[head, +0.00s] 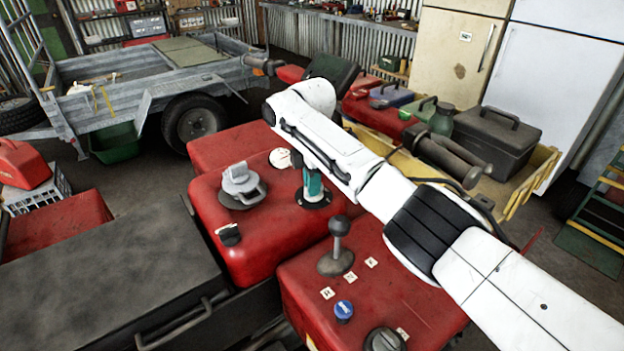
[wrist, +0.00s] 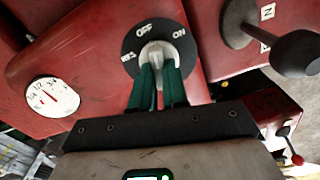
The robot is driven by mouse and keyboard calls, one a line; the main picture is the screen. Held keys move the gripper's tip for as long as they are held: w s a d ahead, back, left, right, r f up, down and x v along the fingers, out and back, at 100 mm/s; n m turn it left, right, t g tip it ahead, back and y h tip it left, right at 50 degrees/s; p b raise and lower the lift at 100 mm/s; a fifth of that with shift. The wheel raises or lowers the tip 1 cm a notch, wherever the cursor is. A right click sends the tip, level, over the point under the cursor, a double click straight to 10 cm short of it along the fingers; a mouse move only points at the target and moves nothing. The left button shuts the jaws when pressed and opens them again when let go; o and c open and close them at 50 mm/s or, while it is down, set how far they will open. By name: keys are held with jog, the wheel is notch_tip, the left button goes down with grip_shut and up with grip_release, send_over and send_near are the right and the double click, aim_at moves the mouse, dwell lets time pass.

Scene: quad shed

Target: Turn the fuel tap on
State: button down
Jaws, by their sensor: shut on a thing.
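The fuel tap is a pale grey knob (wrist: 154,52) on a round black plate (wrist: 132,52) marked OFF, ON and a third label that looks like RES. OFF is at the plate's top, ON at its upper right. My gripper (wrist: 158,72) has its green fingers shut on the knob, one on each side. The knob's top end shows just below the OFF and ON labels; I cannot tell exactly which mark it points to.
A white fuel gauge (wrist: 52,97) is left of the tap. A grey filler cap (head: 241,181) stands on the red tank (head: 262,237). A gear lever (head: 338,240) with a dark ball and a blue knob (head: 344,310) are nearer. A yellow trailer bed (head: 512,203) holding cans and boxes lies behind my arm.

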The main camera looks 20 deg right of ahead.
jog(key=m+p, duration=0.1)
jog(key=m, duration=0.3)
jog(key=shift+w+m, duration=0.15)
jog(key=shift+m, duration=2.35)
jog(key=shift+w, duration=0.1)
jog(key=c, duration=1.1)
grip_release()
jog(key=shift+c, duration=0.2)
jog(key=shift+r, duration=0.1)
notch_tip(320, 180, up, 11)
jog(key=shift+f, duration=0.2)
jog(key=shift+r, duration=0.1)
